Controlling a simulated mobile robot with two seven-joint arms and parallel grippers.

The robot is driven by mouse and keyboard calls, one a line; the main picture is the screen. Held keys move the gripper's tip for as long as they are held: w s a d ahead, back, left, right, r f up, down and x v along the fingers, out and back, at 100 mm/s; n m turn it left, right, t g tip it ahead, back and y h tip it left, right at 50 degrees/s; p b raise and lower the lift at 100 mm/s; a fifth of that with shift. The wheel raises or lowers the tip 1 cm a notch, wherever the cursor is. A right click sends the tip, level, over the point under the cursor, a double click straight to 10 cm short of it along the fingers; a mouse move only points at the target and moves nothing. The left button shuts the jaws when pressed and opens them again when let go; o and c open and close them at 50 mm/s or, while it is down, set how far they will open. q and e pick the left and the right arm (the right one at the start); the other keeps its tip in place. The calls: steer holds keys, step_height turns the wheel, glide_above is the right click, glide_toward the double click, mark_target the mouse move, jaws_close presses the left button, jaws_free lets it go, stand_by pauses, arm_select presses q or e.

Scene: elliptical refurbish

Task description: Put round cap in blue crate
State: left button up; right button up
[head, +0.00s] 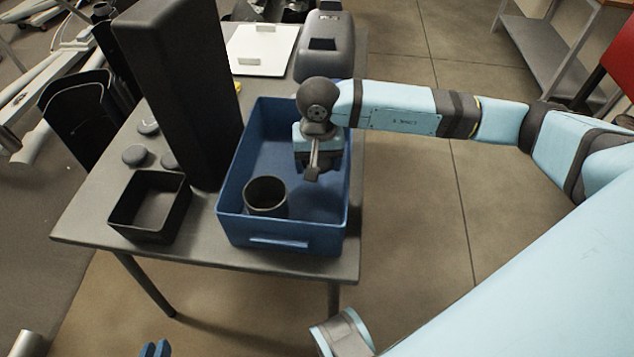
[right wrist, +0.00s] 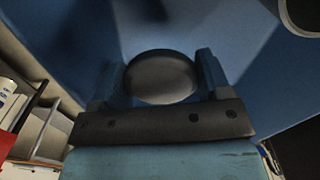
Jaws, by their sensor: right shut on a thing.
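The blue crate (head: 284,235) stands on the grey table, open at the top. My right gripper (head: 318,168) reaches down inside the crate near its right wall. In the right wrist view my right gripper (right wrist: 160,85) is shut on a dark round cap (right wrist: 160,76), held between its two blue fingers with blue crate walls around. In the head view the cap cannot be made out clearly under the gripper. My left gripper (head: 155,349) shows only as blue fingertips at the bottom edge, away from the table; whether it is open is unclear.
A dark open cup (head: 266,194) stands in the crate's near left part. Left of the crate are a tall dark box (head: 180,85), a black open tray (head: 160,222) and several dark round pieces (head: 135,155). A white board (head: 262,48) and grey case (head: 326,62) lie behind.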

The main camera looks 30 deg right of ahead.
mark_target(318, 190)
step_height(318, 190, down, 6)
steer(key=shift+f+b, duration=0.1)
steer(key=shift+b, duration=0.2)
steer(key=shift+f, duration=0.55)
steer(key=o, duration=1.3)
arm_select(q)
steer(key=shift+w+d, duration=0.1)
